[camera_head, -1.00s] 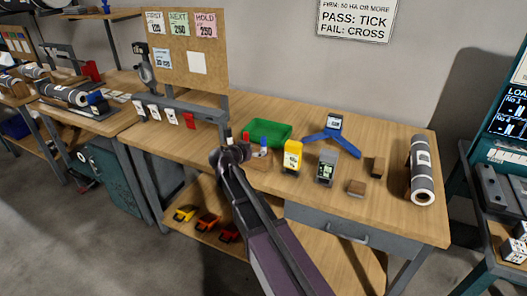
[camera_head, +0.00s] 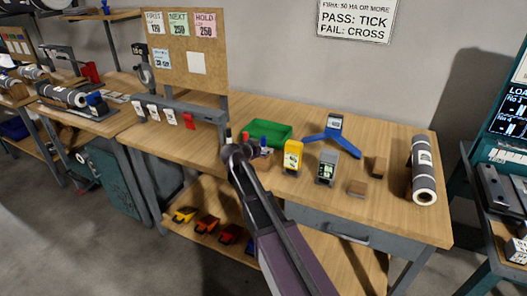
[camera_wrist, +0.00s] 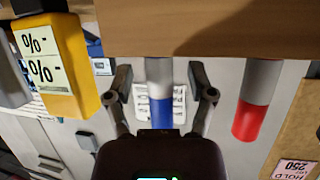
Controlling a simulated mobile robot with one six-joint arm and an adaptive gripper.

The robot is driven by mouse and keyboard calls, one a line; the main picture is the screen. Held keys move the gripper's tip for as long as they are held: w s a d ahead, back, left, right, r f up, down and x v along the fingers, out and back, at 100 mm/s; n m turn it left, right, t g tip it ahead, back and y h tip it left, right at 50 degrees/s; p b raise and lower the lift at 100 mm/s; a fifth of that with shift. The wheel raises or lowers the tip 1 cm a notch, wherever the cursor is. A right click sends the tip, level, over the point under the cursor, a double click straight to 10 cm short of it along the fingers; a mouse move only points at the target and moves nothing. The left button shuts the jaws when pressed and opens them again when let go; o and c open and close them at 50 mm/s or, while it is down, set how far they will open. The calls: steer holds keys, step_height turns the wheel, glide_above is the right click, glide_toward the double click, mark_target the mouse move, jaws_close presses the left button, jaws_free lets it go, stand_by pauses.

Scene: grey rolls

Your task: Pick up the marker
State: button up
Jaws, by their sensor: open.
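In the wrist view a marker with a blue end and grey body (camera_wrist: 161,105) lies between the two fingers of my open gripper (camera_wrist: 161,80), with gaps on both sides. A red-ended marker (camera_wrist: 251,118) is beside it, outside the right finger. Both grey bodies run up to a wooden block (camera_wrist: 200,28). In the head view the blue end (camera_head: 263,141) and red end (camera_head: 245,137) stand above the wooden block, partly hidden by my gripper (camera_head: 237,151).
A yellow device (camera_head: 292,156) stands right of the block; it is close on the left in the wrist view (camera_wrist: 72,60). A grey device (camera_head: 327,167), green tray (camera_head: 268,128), blue stand (camera_head: 331,137) and grey roll (camera_head: 422,170) are also on the bench.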

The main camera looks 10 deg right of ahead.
mark_target(263, 137)
jaws_close()
stand_by(0.3)
steer(key=shift+r, duration=0.2)
step_height(263, 137, up, 10)
steer(key=p, duration=1)
steer(key=shift+f, duration=0.2)
stand_by(0.4)
